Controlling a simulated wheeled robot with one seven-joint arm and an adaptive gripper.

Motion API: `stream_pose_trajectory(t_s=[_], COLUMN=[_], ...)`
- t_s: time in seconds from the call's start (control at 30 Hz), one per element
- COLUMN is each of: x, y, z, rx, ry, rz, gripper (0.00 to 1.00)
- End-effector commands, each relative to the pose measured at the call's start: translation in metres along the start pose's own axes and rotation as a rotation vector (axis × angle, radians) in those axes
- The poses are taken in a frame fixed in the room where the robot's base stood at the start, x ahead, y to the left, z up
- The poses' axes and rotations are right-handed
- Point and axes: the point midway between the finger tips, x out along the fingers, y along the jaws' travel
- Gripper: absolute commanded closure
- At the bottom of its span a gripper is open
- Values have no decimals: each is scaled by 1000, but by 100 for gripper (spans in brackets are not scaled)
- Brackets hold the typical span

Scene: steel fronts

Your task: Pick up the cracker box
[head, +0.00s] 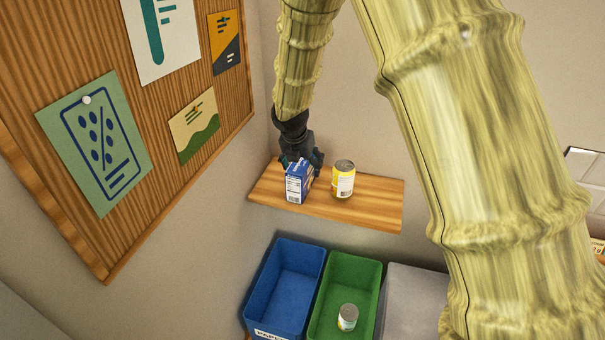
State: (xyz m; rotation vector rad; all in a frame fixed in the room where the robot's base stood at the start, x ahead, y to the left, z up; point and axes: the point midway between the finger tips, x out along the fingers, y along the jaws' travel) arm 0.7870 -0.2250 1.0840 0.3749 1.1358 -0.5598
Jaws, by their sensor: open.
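A blue and white box (298,184), which looks like the cracker box, stands upright on a wooden wall shelf (368,209), near its left end. My gripper (306,160) is dark and comes down from above, right at the top and back of the box. The jaws are open. The box partly hides the fingers, so I cannot tell whether they touch it or sit around it.
A yellow can (343,180) stands on the shelf close to the right of the box. Below are a blue bin (265,290), a green bin (327,285) with a small can (347,317) in it, and a grey bin (412,300). A wooden pinboard (190,85) is on the left wall.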

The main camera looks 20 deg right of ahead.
Motion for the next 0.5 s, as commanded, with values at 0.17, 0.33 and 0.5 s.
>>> stream_pose_trajectory(t_s=[0.17,0.33,0.5], x=[1,2,2], y=[0,0,0], z=[-1,-1,-1], rx=[-1,-1,-1], ry=[0,0,0], rz=[0,0,0], gripper=[26,26,26])
